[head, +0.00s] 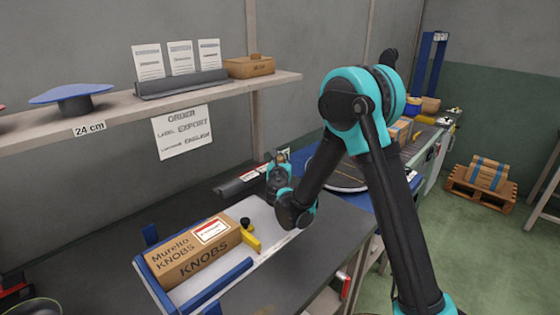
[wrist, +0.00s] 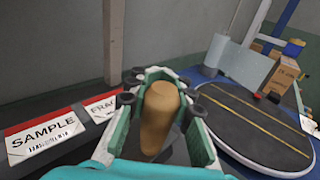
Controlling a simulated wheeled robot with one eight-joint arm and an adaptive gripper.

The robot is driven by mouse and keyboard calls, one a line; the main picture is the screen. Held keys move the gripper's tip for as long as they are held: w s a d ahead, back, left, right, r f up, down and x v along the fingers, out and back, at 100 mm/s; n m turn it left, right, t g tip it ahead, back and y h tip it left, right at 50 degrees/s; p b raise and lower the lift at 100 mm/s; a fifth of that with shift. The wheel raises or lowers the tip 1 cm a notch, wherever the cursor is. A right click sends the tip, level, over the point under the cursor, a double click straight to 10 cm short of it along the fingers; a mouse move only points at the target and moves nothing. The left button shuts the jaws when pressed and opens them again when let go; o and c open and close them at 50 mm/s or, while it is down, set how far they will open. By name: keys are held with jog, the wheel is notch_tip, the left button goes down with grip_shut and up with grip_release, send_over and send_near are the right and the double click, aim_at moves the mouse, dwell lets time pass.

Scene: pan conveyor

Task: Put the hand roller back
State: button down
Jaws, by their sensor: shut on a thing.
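My gripper (head: 279,160) is above the back of the dark bench, beyond the white tray. In the wrist view my gripper (wrist: 160,88) is shut on a rounded tan, wood-coloured piece (wrist: 158,118), which looks like the hand roller's handle. The fingers press on it from both sides, and it stands roughly upright in that view. The rest of the hand roller is hidden by the fingers and the arm. In the head view only a small brownish bit shows at the fingertips. I cannot tell whether the roller touches the bench.
A carton marked KNOBS (head: 190,252) lies in a blue-railed tray (head: 290,238) with a yellow stop (head: 250,241). A label strip (head: 240,181) with SAMPLE card (wrist: 45,137) lies by the wall. A dark round turntable (wrist: 262,130) is at right. A shelf (head: 200,95) overhangs the bench.

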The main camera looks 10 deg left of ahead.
jog(key=shift+f, duration=0.7)
jog(key=c, duration=1.3)
grip_release()
jog(key=shift+f, duration=0.1)
jog(key=shift+s, duration=0.15)
jog(key=v, duration=1.2)
